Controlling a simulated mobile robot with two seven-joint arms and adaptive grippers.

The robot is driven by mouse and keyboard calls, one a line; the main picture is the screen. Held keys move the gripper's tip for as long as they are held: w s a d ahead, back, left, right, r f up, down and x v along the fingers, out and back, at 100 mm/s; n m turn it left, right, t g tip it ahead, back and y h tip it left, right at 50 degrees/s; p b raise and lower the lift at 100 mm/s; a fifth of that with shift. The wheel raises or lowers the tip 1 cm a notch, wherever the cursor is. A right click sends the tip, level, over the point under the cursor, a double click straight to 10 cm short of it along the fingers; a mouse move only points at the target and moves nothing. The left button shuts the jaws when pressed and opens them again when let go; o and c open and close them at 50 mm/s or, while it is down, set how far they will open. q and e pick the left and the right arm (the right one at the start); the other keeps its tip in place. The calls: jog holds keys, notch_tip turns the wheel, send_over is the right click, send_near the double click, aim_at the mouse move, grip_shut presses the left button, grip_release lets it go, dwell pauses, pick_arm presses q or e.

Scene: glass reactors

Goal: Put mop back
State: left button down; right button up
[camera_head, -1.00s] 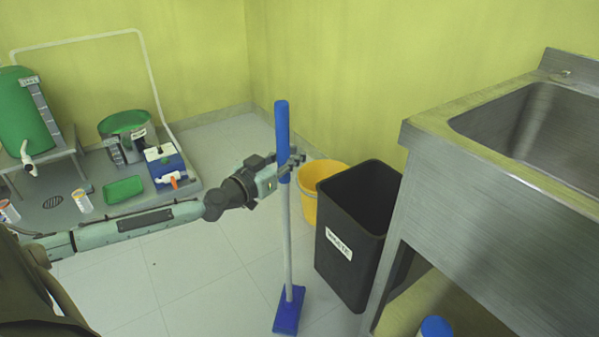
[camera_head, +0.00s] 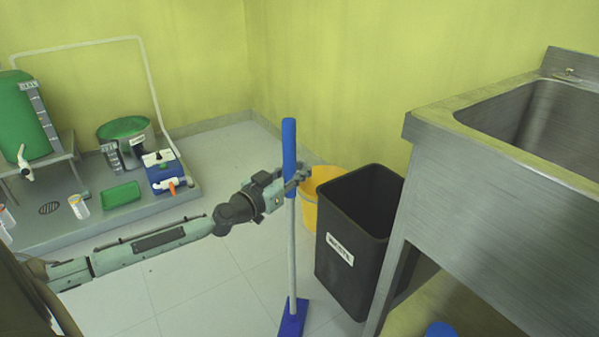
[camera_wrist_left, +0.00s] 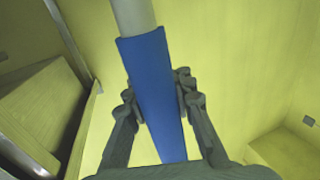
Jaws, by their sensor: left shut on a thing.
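The mop (camera_head: 292,245) has a blue handle grip, a pale pole and a flat blue head (camera_head: 293,318) at the bottom. It stands nearly upright in the head view, left of the black bin. My left gripper (camera_head: 294,184) is shut on the lower part of the blue handle grip. In the left wrist view the blue mop handle (camera_wrist_left: 155,85) lies between the two fingers of my left gripper (camera_wrist_left: 160,95). A yellow bucket (camera_head: 312,208) stands behind the mop, partly hidden by the gripper and the bin. My right gripper is not in view.
A black waste bin (camera_head: 345,255) stands just right of the mop, beside a steel sink unit (camera_head: 480,190). A grey platform (camera_head: 150,211) with green vessels and a blue box (camera_head: 165,175) is at the left. Pale tiled floor (camera_head: 215,270) is free between them.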

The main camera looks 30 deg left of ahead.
pick_arm(q)
jog(key=shift+r, duration=0.15)
jog(key=c, duration=1.8)
grip_release()
jog(key=shift+f, duration=0.2)
jog(key=shift+c, duration=0.2)
jog(key=o, duration=0.5)
jog(key=shift+o, duration=0.2)
jog(key=shift+r, duration=0.1)
